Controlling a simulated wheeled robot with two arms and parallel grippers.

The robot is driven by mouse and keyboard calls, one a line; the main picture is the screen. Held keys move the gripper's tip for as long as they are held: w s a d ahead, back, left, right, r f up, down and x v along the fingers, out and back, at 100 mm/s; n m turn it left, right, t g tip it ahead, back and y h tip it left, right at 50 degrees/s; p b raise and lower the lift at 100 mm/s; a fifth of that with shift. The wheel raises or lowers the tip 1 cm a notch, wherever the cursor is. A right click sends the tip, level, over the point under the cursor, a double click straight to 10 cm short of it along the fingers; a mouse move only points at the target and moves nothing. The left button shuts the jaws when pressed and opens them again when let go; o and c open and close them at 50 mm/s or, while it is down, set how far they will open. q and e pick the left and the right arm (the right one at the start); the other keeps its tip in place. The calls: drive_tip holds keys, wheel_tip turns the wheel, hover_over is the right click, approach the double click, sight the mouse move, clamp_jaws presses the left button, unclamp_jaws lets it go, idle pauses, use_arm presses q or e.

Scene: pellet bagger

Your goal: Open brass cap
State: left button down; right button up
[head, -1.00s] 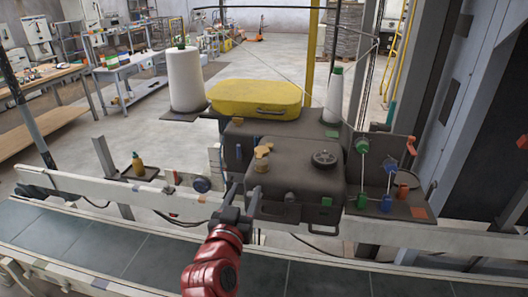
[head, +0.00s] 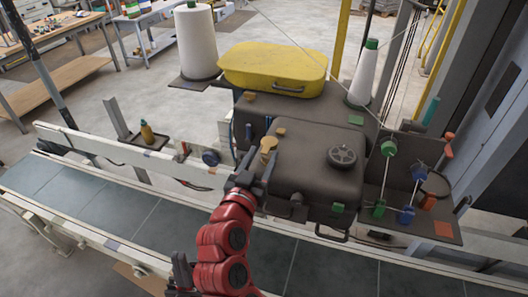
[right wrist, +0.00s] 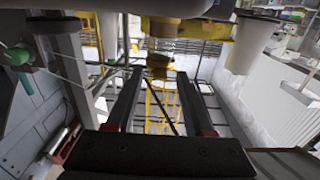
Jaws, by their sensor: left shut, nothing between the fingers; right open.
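The brass cap (head: 268,145) stands on the front left of the dark machine housing (head: 310,182). My right gripper (head: 260,163) is open just in front of it, with its fingers pointing at the cap. In the right wrist view the brass cap (right wrist: 158,68) appears between the two spread fingertips of my right gripper (right wrist: 158,76); I cannot tell whether either finger touches it. My left gripper (head: 183,272) is low at the left, over the conveyor's front edge, shut and empty, away from the cap.
A black knob (head: 342,156) and a green block (head: 337,207) are on the same housing. A yellow cover (head: 270,66) and white thread cones (head: 197,42) stand behind. Threaded guides (head: 388,147) are at right.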

clamp_jaws()
idle(1.4)
